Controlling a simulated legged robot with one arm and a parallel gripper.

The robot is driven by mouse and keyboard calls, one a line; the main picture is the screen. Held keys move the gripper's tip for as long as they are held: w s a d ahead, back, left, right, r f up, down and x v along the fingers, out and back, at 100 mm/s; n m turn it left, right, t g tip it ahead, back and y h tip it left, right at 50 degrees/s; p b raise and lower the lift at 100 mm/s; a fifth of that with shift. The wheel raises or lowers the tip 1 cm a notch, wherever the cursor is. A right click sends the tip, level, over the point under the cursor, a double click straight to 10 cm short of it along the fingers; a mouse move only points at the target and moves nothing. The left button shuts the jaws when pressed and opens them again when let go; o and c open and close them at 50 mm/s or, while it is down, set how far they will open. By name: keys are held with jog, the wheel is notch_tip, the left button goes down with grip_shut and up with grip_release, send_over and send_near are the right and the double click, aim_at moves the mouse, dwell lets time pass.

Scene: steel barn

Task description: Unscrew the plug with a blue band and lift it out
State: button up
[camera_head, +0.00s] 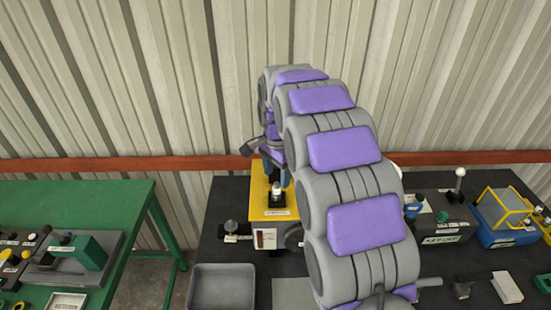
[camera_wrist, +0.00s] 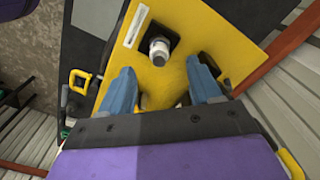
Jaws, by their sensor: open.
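A yellow fixture (camera_head: 260,208) stands on the dark table, and its yellow face fills the middle of the wrist view (camera_wrist: 190,22). A pale plug (camera_head: 276,190) stands on a black square base on it. It also shows in the wrist view (camera_wrist: 159,48), white and grey, beyond my fingertips. I cannot make out a blue band on it. My gripper (camera_wrist: 161,82) is open, its two blue fingers apart over the yellow face with nothing clasped between them. In the head view the gripper (camera_head: 277,172) is partly hidden by my arm, just behind the plug.
A second black socket (camera_wrist: 209,63) sits beside my right finger. A grey tray (camera_head: 222,288) lies at the table's front left. Fixtures with a yellow frame (camera_head: 503,208) and a white-knobbed lever (camera_head: 460,174) stand to the right. A corrugated wall (camera_head: 160,80) rises close behind.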

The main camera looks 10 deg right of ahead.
aim_at(276, 183)
jog(key=shift+a+f, duration=0.15)
jog(key=shift+f, duration=2.9)
jog(key=shift+c, duration=0.4)
jog(key=c, duration=1)
jog(key=shift+n, duration=0.6)
grip_shut()
jog(key=o, duration=1.1)
grip_release()
jog(key=shift+f, duration=0.1)
notch_tip(276, 183, up, 17)
